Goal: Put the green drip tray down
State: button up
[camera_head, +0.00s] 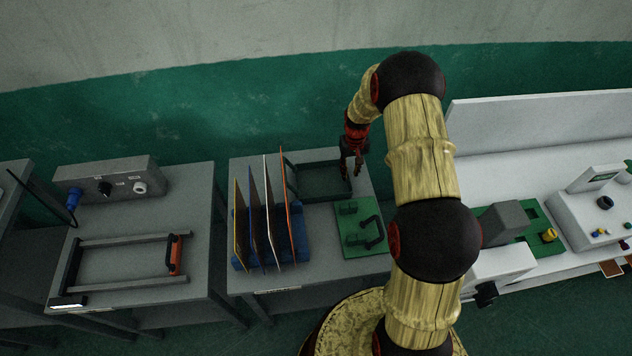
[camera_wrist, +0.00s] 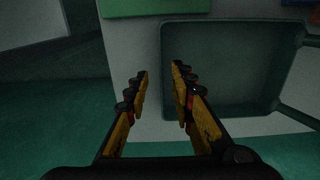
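My gripper (camera_head: 352,170) is at the tray's right end in the head view. In the wrist view my gripper (camera_wrist: 161,72) is open, with one finger over the inside of the tray and the other outside its near wall. A gap shows between both fingertips and the wall.
A rack (camera_head: 240,262) of upright coloured panels stands left of the tray. A green plate (camera_head: 360,208) with a black handle lies in front of it. A left table (camera_head: 130,300) carries a frame with an orange handle. A white bench (camera_head: 530,150) stands at right.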

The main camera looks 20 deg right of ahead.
aim_at(349, 178)
notch_tip(349, 178, down, 5)
jog(key=shift+w+r, duration=0.1)
jog(key=shift+r, duration=0.1)
jog(key=shift+c, duration=0.8)
jog(key=c, duration=0.4)
grip_shut()
